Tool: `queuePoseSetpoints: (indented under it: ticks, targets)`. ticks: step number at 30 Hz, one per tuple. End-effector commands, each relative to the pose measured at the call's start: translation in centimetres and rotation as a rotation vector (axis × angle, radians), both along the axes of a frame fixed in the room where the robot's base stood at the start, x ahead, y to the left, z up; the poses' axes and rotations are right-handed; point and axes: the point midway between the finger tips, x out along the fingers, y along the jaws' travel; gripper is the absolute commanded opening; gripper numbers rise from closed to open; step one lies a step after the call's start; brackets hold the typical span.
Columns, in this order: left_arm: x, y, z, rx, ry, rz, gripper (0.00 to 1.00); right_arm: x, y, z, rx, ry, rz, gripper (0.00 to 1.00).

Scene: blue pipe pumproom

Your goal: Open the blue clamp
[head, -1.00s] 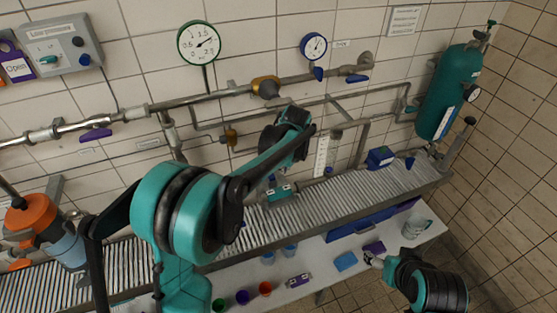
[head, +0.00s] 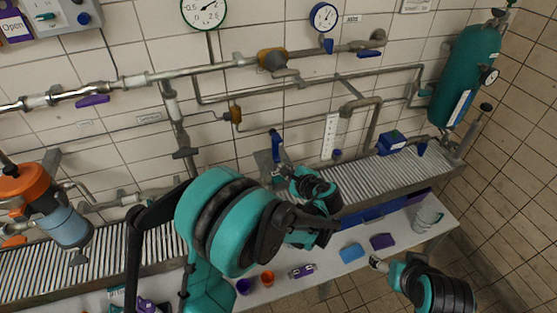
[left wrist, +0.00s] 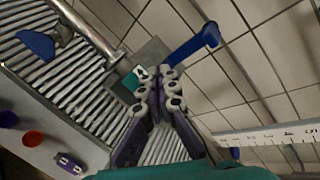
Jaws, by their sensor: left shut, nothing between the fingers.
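The blue clamp's lever (head: 277,145) stands nearly upright from a grey plate (head: 263,158) at the back edge of the ribbed shelf. In the left wrist view the blue lever (left wrist: 196,46) points up and right, away from the grey plate (left wrist: 150,58). My left gripper (head: 282,176) is shut and empty, in front of the clamp's base. In the left wrist view its fingertips (left wrist: 160,82) overlap the lower part of the clamp, apart from the blue lever. Contact with the base cannot be told. My right gripper (head: 374,262) is low at the right, too small to tell its opening.
Grey pipes with a brass valve (head: 272,60) run along the tiled wall behind. A white ruler (head: 330,136) is beside the clamp. A lower white table (head: 325,268) holds cups and small blocks.

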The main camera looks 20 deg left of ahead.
Motion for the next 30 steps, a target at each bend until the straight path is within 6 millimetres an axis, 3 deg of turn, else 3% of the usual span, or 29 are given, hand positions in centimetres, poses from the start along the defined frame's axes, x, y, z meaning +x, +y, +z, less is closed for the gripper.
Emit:
queuePoseSetpoints:
  ticks: [1, 3, 10, 17, 30]
  targets:
    - [-0.1, -0.3, -1.1, -0.020, -0.126, 0.019, 0.00, 0.0, 0.0, -1.7, 0.000, 0.000, 0.000, 0.72]
    - [-0.2, -0.7, -0.9, -0.063, -0.298, 0.037, 0.00, 0.0, 0.0, -2.7, 0.000, 0.000, 0.000, 0.72]
    - [-1.1, -2.2, 0.2, -0.185, -0.646, 0.014, 0.00, 0.0, 0.0, -4.4, 0.000, 0.000, 0.000, 0.72]
    - [-0.3, -1.8, 0.6, -0.213, -0.704, 0.007, 0.00, 0.0, 0.0, -4.7, 0.000, 0.000, 0.000, 0.72]
    - [7.0, 3.2, 0.3, -0.212, -0.702, 0.009, 0.00, 0.0, 0.0, -6.4, 0.000, 0.000, 0.000, 0.72]
